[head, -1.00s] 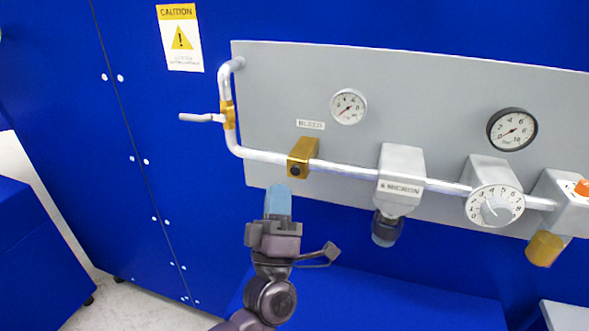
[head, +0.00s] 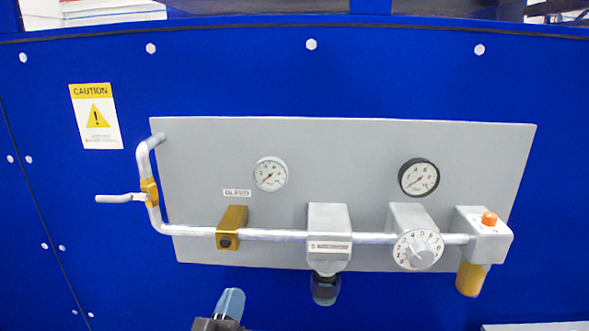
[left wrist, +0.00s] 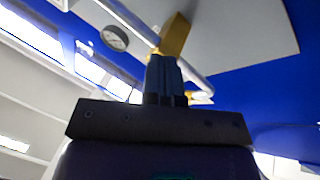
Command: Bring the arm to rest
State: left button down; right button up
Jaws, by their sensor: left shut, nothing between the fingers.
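My left gripper (head: 230,303) shows at the bottom edge of the head view, below the grey panel and apart from it. Only its blue-grey fingertips and part of its dark body are in the picture. In the left wrist view its fingers (left wrist: 162,72) are together, pointing up, with nothing held between them. The brass block (head: 231,228) on the pipe is above the gripper in the head view; it also appears behind the fingertips in the left wrist view (left wrist: 174,36). My right gripper is in neither view.
A grey panel (head: 330,165) on the blue wall carries a pipe, two gauges, a dial (head: 418,249), a filter block (head: 329,238) with a dark bowl, and a block with an orange button (head: 489,219). A valve handle (head: 121,198) sticks out left. A caution sign (head: 95,115) is upper left.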

pick_arm(q)
jog(key=s+a+f+m+g+y, duration=0.15)
jog(key=s+a+f+g, duration=0.25)
jog(key=f, duration=0.5)
jog(key=s+a+f+m+g+y, duration=0.1)
jog(key=s+a+f+m+g, duration=0.25)
jog(key=f, duration=0.65)
jog(key=s+a+f+g+y, duration=0.1)
jog(key=s+a+f, duration=0.3)
jog(key=s, duration=0.2)
jog(key=s+a+f+n+g+y, duration=0.1)
jog(key=s+a+f+g, duration=0.1)
jog(key=s+a+f, duration=0.2)
jog(key=shift+s+f, duration=0.4)
jog(key=shift+s, duration=0.45)
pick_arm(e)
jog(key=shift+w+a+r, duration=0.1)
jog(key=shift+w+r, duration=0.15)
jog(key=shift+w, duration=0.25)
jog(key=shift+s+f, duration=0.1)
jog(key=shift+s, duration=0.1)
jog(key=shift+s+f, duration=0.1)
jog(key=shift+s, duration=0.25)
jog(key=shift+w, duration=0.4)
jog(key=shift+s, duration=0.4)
